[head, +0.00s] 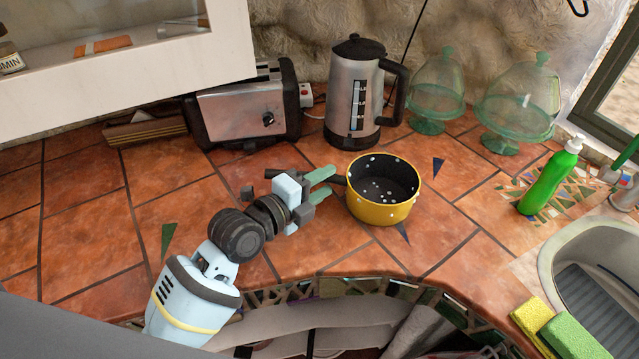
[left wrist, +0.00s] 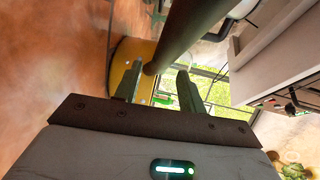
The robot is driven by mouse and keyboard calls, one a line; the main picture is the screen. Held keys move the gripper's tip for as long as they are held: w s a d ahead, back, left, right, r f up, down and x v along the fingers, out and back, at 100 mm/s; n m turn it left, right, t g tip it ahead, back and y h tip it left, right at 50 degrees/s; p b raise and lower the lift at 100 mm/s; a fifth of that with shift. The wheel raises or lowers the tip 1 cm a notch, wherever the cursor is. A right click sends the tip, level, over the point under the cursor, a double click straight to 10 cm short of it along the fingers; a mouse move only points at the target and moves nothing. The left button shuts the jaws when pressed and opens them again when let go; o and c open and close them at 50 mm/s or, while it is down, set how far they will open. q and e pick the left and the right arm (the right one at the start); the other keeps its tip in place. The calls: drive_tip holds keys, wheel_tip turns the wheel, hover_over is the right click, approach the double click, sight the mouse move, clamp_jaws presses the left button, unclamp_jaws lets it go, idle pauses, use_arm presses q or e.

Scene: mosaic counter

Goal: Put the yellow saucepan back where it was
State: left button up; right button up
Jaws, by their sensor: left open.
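The yellow saucepan (head: 383,211) stands upright on the tiled counter, with a dark speckled inside. Its dark handle (head: 335,179) points left toward my left gripper (head: 328,183). The gripper is open, its two pale green fingers at the handle, just left of the pan. In the left wrist view, the handle (left wrist: 190,35) runs up and right from the yellow pan wall (left wrist: 124,58), lining up with the gap between the fingers of the gripper (left wrist: 158,82). I cannot tell whether either finger touches it. My right gripper is not in view.
A toaster (head: 242,112) and a kettle (head: 354,92) stand behind. Glass domes (head: 520,100) and a green bottle (head: 549,178) are to the right, near the sink (head: 565,239) and sponges (head: 575,338). Counter tiles left of my arm are clear.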

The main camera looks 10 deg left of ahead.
use_arm(q)
drive_tip(key=shift+s+a, duration=0.1)
drive_tip(key=v, duration=1)
drive_tip(key=shift+s+a+f+b, duration=0.15)
drive_tip(key=shift+s+b, duration=0.1)
drive_tip(key=shift+b, duration=0.15)
drive_tip(key=shift+s+a, duration=0.25)
drive_tip(key=shift+s, duration=0.2)
drive_tip(key=shift+r, duration=0.25)
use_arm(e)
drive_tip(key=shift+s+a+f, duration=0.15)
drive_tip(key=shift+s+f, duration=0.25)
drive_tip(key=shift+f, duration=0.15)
